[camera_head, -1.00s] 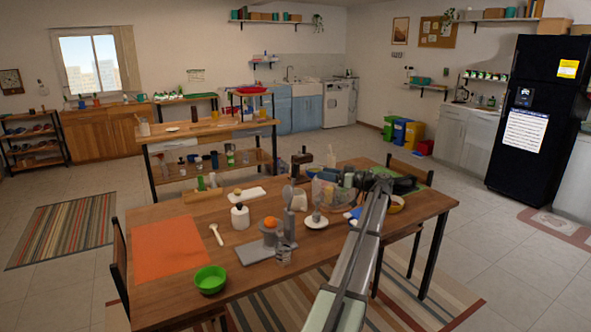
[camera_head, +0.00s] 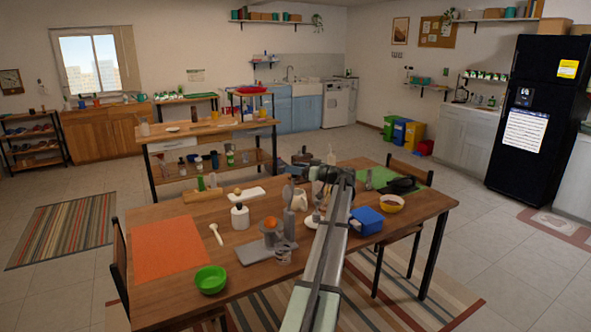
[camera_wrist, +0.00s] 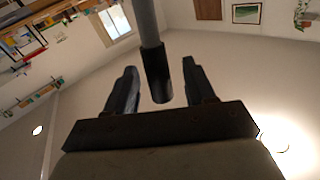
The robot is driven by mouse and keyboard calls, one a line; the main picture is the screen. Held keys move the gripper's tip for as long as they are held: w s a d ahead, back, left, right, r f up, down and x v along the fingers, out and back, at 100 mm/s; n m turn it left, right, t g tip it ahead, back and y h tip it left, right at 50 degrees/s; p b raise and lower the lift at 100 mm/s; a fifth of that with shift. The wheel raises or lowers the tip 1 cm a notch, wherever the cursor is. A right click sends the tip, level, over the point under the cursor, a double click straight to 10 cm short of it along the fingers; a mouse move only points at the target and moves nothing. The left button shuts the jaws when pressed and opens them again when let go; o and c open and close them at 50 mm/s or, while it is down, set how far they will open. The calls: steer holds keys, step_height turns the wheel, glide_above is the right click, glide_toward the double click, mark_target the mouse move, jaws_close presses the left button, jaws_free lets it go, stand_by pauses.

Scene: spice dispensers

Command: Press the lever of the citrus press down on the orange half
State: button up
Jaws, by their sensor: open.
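The citrus press (camera_head: 272,237) is grey and stands on the front middle of the table, with an orange half (camera_head: 270,222) on it. My gripper (camera_head: 298,173) is behind and to the right of the press in the head view, partly hidden by my arm. In the wrist view, my gripper (camera_wrist: 155,85) is open. A grey rod with a dark sleeved end (camera_wrist: 157,75), which looks like the press lever, lies between the two fingers with a gap on each side. I cannot tell its depth. The lever is hard to make out in the head view.
A grey board (camera_head: 252,252) lies left of the press and a glass (camera_head: 283,252) stands in front. The orange mat (camera_head: 170,245) is bare.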

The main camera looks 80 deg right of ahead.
jaws_close()
stand_by(0.6)
